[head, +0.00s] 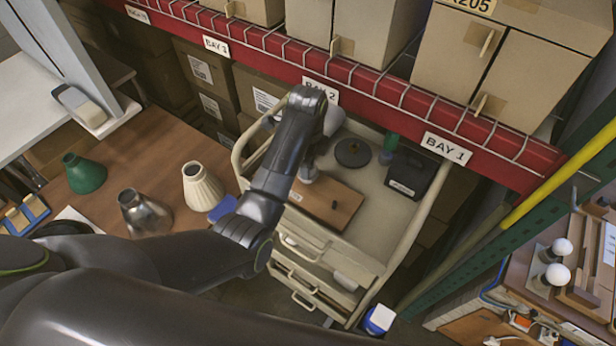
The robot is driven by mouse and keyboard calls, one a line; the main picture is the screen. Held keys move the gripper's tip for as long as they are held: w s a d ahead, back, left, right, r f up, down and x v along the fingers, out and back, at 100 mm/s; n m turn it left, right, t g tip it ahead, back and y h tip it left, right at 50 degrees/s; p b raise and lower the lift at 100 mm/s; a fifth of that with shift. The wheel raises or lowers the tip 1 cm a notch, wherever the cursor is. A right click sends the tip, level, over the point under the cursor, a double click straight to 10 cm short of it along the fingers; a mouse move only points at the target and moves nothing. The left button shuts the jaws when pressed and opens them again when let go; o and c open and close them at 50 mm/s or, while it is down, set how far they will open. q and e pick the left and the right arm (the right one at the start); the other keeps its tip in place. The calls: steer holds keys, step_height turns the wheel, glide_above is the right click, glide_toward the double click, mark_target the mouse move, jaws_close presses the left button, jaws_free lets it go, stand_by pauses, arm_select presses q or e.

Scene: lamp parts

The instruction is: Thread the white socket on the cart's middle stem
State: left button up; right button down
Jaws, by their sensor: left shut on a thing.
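My left gripper (312,156) is over the cart (405,225), above the far left part of a brown wooden board (345,207). It is shut on a small pale piece, the white socket (308,174), largely hidden by my arm. A dark round base (352,153) with a short upright in its middle stands just right of the gripper. A short dark peg (334,205) is on the board. Which upright is the middle stem, and whether the socket touches one, I cannot tell. My right gripper is not in view.
A green piece (388,150) and a black box (409,175) are on the cart's right side. A red shelf beam (270,42) with boxes runs behind. Green, metal and cream shades (202,188) stand on the left table. White bulbs (557,274) are at right.

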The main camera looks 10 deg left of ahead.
arm_select(q)
steer(key=shift+s+f, duration=0.2)
steer(key=shift+f, duration=0.1)
steer(key=m, duration=0.3)
steer(key=shift+m, duration=0.4)
steer(key=m, duration=0.3)
steer(key=shift+m, duration=0.5)
steer(key=o, duration=0.9)
steer(key=shift+o, duration=1.3)
steer(key=shift+a, duration=0.1)
steer(key=shift+w, duration=0.15)
